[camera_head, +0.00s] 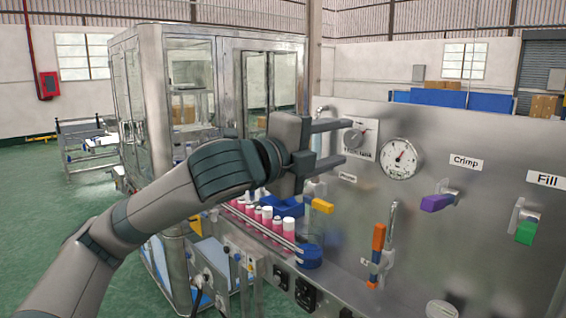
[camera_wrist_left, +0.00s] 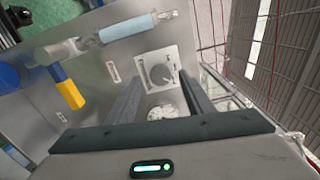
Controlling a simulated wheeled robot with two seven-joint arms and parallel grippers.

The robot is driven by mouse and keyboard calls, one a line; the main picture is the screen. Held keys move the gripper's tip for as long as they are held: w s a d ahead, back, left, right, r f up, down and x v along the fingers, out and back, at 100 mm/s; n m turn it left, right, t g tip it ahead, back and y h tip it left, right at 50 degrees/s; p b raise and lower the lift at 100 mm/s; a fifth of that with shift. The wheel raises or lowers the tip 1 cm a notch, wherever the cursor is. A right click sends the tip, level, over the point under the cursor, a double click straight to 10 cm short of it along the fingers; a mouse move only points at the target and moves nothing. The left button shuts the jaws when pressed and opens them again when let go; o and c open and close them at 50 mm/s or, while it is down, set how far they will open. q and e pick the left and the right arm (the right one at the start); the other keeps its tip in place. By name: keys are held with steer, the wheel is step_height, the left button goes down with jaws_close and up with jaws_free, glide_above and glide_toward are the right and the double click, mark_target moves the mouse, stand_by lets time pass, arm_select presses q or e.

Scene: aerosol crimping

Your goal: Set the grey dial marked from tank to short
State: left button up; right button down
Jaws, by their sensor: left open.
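The grey dial (camera_head: 353,137) sits on a square white plate on the steel panel, left of the round gauge. It also shows in the left wrist view (camera_wrist_left: 161,75), beyond the fingertips. The lettering on its plate is too small to read surely. My left gripper (camera_head: 330,144) is open and empty, its two fingers pointing right toward the dial, one above the other. In the left wrist view its fingers (camera_wrist_left: 160,97) stand apart with the dial plate ahead between them. I cannot tell contact, but a gap seems to show. My right gripper is in neither view.
A round gauge (camera_head: 402,159) is right of the dial. Handles in yellow (camera_head: 322,206), purple (camera_head: 437,202), green (camera_head: 526,232) and orange (camera_head: 379,237) stick out from the panel. Several pink cans (camera_head: 267,214) stand in a row below my left arm.

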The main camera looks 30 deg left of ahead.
arm_select(q)
steer(key=b+v, duration=0.8)
steer(key=v, duration=0.6)
steer(key=shift+s, duration=0.15)
stand_by(0.5)
